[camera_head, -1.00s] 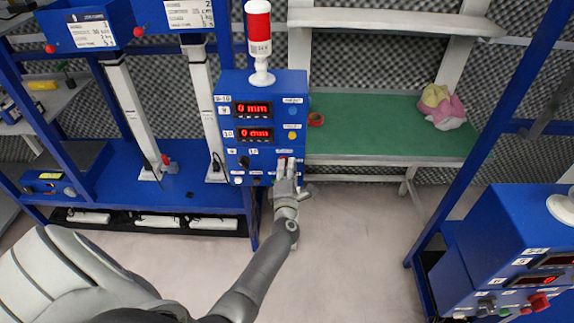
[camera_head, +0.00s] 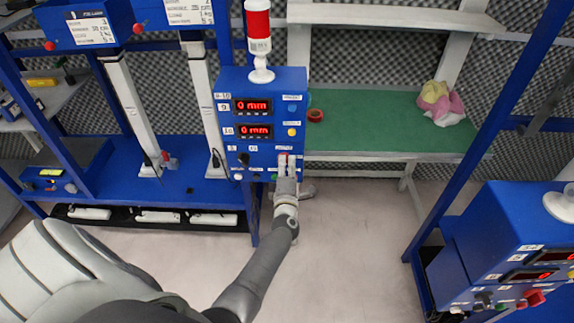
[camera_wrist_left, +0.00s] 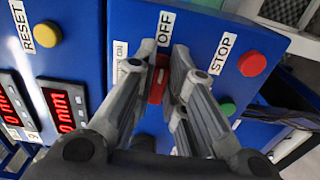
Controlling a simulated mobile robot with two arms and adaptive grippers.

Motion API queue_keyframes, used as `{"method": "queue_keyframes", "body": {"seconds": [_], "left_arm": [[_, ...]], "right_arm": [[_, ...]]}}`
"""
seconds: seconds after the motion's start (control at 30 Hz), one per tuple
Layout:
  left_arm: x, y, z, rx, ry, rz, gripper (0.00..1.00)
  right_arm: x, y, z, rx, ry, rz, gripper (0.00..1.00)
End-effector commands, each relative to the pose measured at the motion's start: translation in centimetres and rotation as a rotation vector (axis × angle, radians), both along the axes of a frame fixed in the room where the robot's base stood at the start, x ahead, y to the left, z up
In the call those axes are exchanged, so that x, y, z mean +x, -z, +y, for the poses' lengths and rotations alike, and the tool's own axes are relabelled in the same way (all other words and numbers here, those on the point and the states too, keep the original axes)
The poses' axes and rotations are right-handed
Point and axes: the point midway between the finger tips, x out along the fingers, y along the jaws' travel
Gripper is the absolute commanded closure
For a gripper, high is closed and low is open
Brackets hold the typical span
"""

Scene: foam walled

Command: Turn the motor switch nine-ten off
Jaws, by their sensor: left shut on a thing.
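The blue motor box (camera_head: 235,95) with the 9-10 label stands in the middle of the head view. It has two red displays, both reading 0 mm. A red switch (camera_wrist_left: 156,88) is at its lower right, beside the OFF label (camera_wrist_left: 165,28) in the left wrist view. My left gripper (camera_head: 286,165) is at the front of the box, with its fingers on both sides of this switch. The left wrist view shows the gripper (camera_wrist_left: 167,65) closed on the red switch, which its fingers partly hide. My right gripper is not in view.
A red STOP button (camera_wrist_left: 252,64) and a green button (camera_wrist_left: 228,108) sit close to the fingers. A yellow RESET button (camera_wrist_left: 47,34) is further left. A second blue control box (camera_head: 500,235) stands at the right. The floor between is clear.

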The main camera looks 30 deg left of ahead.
Motion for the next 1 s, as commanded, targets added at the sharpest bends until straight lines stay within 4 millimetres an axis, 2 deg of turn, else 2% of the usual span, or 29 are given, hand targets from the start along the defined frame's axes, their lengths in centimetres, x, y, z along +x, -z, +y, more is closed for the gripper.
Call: {"method": "queue_keyframes", "body": {"seconds": [0.03, 0.2, 0.57, 1.0], "left_arm": [[-0.1, 0.2, -0.1, 0.001, 0.002, 0.006, 0.85], [0.0, 0.2, -0.1, 0.0, 0.001, 0.004, 0.66], [-0.4, 0.1, -0.2, 0.0, 0.001, 0.002, 0.66], [-5.4, 0.2, -3.4, -0.001, 0.001, 0.004, 0.66]], "right_arm": [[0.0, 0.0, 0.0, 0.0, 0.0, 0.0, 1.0], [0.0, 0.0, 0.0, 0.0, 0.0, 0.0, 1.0], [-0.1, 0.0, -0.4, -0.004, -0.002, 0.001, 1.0], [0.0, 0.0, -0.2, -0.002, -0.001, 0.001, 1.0]]}}
